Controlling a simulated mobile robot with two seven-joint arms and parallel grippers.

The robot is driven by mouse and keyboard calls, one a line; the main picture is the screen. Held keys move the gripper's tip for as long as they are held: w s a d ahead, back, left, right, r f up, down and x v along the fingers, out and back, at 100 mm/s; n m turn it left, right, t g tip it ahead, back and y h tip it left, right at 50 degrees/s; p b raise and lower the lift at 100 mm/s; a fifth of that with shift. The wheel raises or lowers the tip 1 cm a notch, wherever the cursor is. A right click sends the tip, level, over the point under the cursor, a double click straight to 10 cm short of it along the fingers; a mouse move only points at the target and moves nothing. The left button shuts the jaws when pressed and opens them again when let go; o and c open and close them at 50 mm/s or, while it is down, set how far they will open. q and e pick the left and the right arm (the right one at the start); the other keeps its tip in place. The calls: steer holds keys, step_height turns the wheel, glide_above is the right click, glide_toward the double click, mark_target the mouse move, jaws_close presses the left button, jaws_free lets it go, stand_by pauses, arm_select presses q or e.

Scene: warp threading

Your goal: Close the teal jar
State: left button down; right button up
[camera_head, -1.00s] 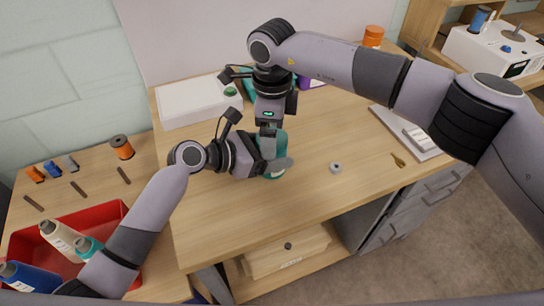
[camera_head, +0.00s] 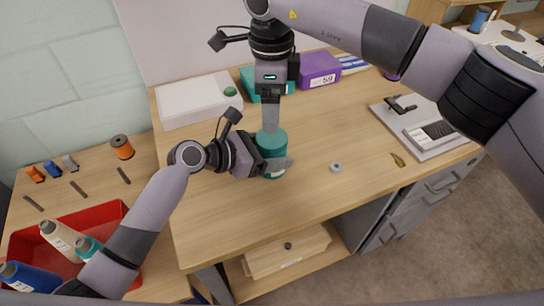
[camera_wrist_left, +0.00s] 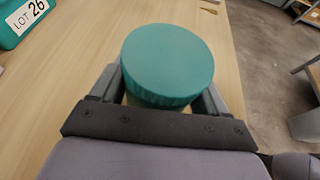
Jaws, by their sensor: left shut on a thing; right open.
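The teal jar (camera_head: 273,168) stands upright on the wooden table, with a pale label low on its side. A teal lid (camera_head: 271,141) sits on its top; in the left wrist view the round lid (camera_wrist_left: 167,62) looks about level and covers the mouth. Whether it is screwed tight cannot be told. My left gripper (camera_head: 278,162) is shut around the jar below the lid, with a finger on each side in the left wrist view (camera_wrist_left: 160,95). My right gripper (camera_head: 271,129) is open and points straight down just above the lid, holding nothing.
Behind are a white box (camera_head: 198,101), a teal box (camera_head: 251,86) and a purple box (camera_head: 319,70). A small grey ring-like part (camera_head: 336,167) lies right of the jar. A grey tray (camera_head: 425,130) is further right. The table's front middle is clear.

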mark_target(272, 137)
steer(key=shift+r, duration=0.5)
steer(key=shift+f, duration=0.1)
steer(key=shift+f, duration=4)
steer(key=shift+c, duration=0.3)
steer(key=c, duration=0.8)
steer(key=shift+m, duration=1.4)
